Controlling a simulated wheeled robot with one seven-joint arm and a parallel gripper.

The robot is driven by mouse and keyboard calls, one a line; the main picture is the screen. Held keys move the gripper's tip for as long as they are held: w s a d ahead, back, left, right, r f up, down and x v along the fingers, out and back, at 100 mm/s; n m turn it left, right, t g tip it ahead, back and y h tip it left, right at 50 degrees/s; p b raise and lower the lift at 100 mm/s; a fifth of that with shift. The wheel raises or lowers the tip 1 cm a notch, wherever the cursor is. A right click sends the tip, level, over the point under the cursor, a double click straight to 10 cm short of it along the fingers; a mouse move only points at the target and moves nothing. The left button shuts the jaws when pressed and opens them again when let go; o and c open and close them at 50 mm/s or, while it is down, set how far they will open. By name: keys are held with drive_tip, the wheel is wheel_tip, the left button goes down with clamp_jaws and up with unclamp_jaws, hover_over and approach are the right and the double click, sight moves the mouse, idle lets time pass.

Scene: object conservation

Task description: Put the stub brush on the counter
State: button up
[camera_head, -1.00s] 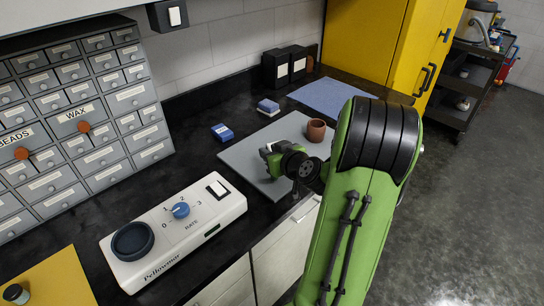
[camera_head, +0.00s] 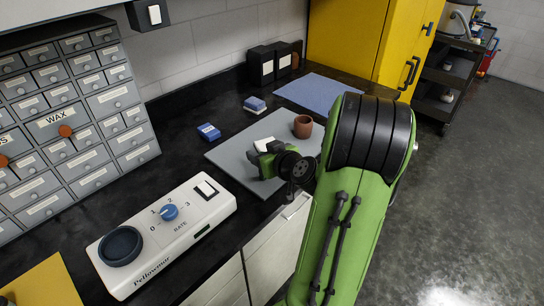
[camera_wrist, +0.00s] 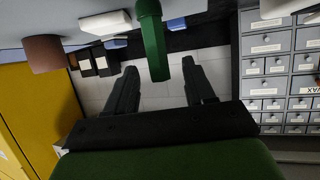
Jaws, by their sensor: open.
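A dark green upright stub, which looks like the stub brush's handle (camera_wrist: 153,45), shows in the wrist view between my fingers, apart from both. Its lower part runs out of the frame, and I cannot see bristles. My gripper (camera_wrist: 160,68) is open. In the head view my gripper (camera_head: 262,168) is low over the grey mat (camera_head: 232,155), and I cannot pick the brush out from it there. The black counter (camera_head: 178,155) runs under the mat and has bare surface to its left.
A brown cup (camera_head: 303,126) and a white block (camera_head: 264,144) are on the mat near my gripper. Blue blocks (camera_head: 208,131) (camera_head: 255,103) lie behind. A white Pellowmar device (camera_head: 160,235) stands front left. A blue mat (camera_head: 320,92) lies at the back.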

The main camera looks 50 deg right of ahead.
drive_tip(key=b+v, duration=0.2)
drive_tip(key=v, duration=0.8)
drive_tip(key=w+a+f+n+g+y, duration=0.15)
drive_tip(key=a+n+g+y, duration=0.25)
drive_tip(key=a, duration=1.2)
drive_tip(key=s+a+r+m+g+h, duration=0.1)
drive_tip(key=s+a+g, duration=0.2)
drive_tip(key=s+a, duration=0.5)
drive_tip(key=s, duration=0.3)
drive_tip(key=shift+s+r, duration=0.3)
wheel_tip(320, 180, up, 10)
drive_tip(key=p, duration=1)
